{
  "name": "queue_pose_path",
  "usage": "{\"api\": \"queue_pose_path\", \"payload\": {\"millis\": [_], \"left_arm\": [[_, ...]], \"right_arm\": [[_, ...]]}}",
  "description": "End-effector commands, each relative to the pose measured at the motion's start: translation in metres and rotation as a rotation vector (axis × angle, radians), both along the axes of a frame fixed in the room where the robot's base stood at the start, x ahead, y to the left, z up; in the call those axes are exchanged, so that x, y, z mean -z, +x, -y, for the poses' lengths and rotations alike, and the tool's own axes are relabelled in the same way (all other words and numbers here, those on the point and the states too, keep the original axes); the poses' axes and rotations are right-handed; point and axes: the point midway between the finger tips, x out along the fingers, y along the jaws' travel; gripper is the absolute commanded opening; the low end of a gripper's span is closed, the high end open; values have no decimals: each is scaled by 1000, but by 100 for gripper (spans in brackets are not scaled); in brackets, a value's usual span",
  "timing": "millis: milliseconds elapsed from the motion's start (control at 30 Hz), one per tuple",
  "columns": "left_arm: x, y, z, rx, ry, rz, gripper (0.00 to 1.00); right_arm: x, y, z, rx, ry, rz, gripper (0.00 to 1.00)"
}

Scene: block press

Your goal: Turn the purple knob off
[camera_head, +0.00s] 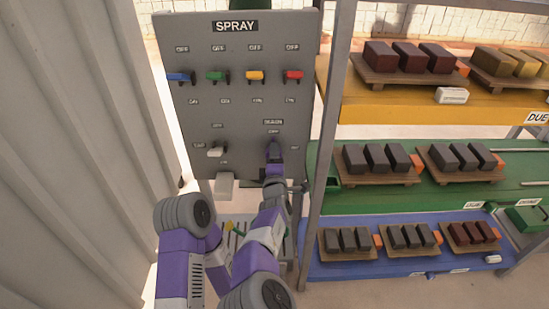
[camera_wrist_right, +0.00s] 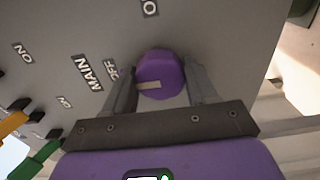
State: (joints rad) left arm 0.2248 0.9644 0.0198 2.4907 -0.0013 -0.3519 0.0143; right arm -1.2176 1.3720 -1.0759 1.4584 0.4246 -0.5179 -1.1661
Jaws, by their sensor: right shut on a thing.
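The purple knob (camera_wrist_right: 162,72) sits low on the right of the grey control panel, under a MAIN label. In the wrist view it is round, with a pale stripe running from near its middle to its left edge, on the side of the OFF label. My right gripper (camera_wrist_right: 161,90) is shut on it, one finger on each side. In the head view the right gripper (camera_head: 274,158) covers most of the knob. My left arm shows at the lower left of the head view, but I cannot make out its gripper.
A shelf post (camera_head: 323,150) and shelves of blocks stand at right. A corrugated wall (camera_head: 90,130) stands at left.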

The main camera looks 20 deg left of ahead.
Motion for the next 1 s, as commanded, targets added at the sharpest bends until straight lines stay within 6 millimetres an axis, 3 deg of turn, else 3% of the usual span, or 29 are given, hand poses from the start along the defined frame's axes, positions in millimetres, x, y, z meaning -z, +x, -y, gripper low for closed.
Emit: {"api": "queue_pose_path", "payload": {"millis": [33,200,567,1000], "left_arm": [[0,0,0,0,0,0,0],[0,0,0,0,0,0,0],[-1,0,0,0,0,0,0],[-11,0,0,0,0,0,0]], "right_arm": [[0,0,0,0,-4,0,60],[0,0,0,0,-2,0,82],[0,-4,1,0,0,0,82],[-1,-57,16,-1,-2,-1,82]]}}
